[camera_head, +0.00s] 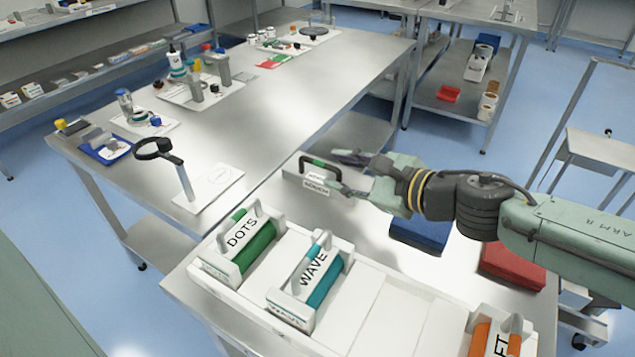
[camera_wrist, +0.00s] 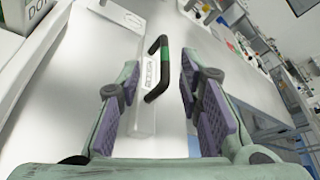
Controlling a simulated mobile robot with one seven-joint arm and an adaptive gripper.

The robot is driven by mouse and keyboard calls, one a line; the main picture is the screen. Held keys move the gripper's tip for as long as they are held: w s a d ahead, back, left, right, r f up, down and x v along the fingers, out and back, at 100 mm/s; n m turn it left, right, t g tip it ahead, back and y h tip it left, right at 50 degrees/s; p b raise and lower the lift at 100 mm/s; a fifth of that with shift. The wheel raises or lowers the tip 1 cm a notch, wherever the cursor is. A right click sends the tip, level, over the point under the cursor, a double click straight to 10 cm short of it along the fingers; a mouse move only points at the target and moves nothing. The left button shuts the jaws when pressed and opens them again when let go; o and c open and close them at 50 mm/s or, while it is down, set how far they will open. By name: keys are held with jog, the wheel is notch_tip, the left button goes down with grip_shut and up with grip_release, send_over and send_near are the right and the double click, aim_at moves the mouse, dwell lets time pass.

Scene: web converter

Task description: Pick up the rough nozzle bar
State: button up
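The rough nozzle bar (camera_head: 294,175) is a white block with a black handle and a green band on it. It stands on the steel table, and its front label is too small to read surely. In the wrist view the bar (camera_wrist: 143,118) lies between my fingers, with its handle (camera_wrist: 164,55) near the fingertips. My gripper (camera_head: 343,174) is open, one finger on each side of the handle, and it also shows in the wrist view (camera_wrist: 160,68). Gaps remain between the handle and the purple pads. I cannot tell the exact height of the fingertips over the block.
A white tray (camera_head: 375,333) in front holds a green DOTS bar (camera_head: 255,250), a teal WAVE bar (camera_head: 322,287) and an orange bar (camera_head: 483,338). A blue block (camera_head: 420,237) and a red block (camera_head: 512,265) lie under my arm. A ring stand (camera_head: 183,182) stands at left.

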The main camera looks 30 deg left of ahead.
aim_at(328, 166)
jog(key=x, duration=0.2)
jog(key=b+x, duration=0.1)
jog(key=x, duration=0.3)
jog(key=shift+w+a+f, duration=0.1)
jog(key=shift+w+a, duration=0.1)
jog(key=shift+w, duration=0.2)
jog(key=shift+c, duration=0.6)
grip_shut()
